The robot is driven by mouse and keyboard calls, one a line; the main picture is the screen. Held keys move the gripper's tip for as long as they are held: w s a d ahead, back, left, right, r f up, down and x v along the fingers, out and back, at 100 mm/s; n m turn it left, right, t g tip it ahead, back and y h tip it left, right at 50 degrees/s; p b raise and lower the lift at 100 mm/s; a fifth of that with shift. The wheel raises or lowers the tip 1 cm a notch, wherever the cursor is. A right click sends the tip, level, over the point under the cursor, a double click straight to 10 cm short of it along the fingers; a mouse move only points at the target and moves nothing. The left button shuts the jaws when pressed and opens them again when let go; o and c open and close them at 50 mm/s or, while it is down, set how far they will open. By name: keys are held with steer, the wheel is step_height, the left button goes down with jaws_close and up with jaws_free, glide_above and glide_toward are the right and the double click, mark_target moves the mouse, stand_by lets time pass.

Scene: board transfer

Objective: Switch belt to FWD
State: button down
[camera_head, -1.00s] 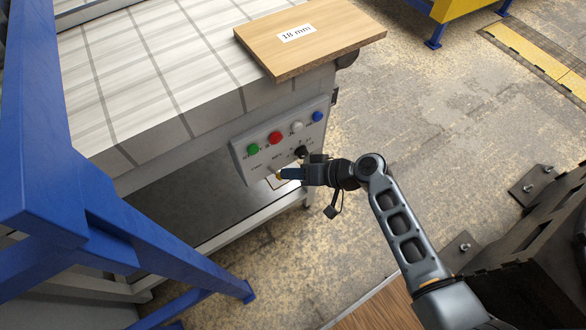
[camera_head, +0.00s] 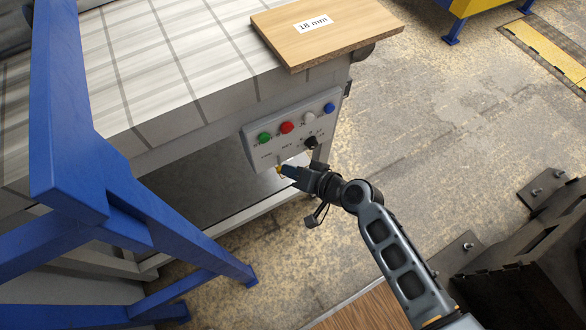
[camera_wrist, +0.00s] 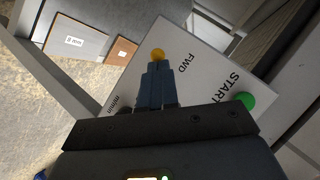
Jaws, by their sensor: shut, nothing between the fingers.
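The grey control panel (camera_head: 291,146) is fixed to the side of the conveyor. It carries a green button (camera_head: 264,138), a red button (camera_head: 287,127) and a black knob (camera_head: 311,143). My gripper (camera_head: 286,171) is at the panel's lower edge, its fingers shut with nothing between them. A small orange-yellow round knob (camera_wrist: 158,54) shows just beyond the fingertips in the wrist view, near the printed word FWD. Whether the fingertips touch it, I cannot tell. The green button also shows in the wrist view (camera_wrist: 246,101), beside START. The fingers hide part of the panel.
A wooden board (camera_head: 325,35) marked 18 mm lies on the conveyor's end (camera_head: 180,70). A blue steel frame (camera_head: 70,150) stands close on the left. A dark metal structure (camera_head: 540,250) is at the right. Open floor lies beyond the conveyor's end.

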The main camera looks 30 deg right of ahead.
steer(key=shift+w+d, duration=0.1)
steer(key=shift+w+d, duration=0.45)
steer(key=shift+d, duration=0.05)
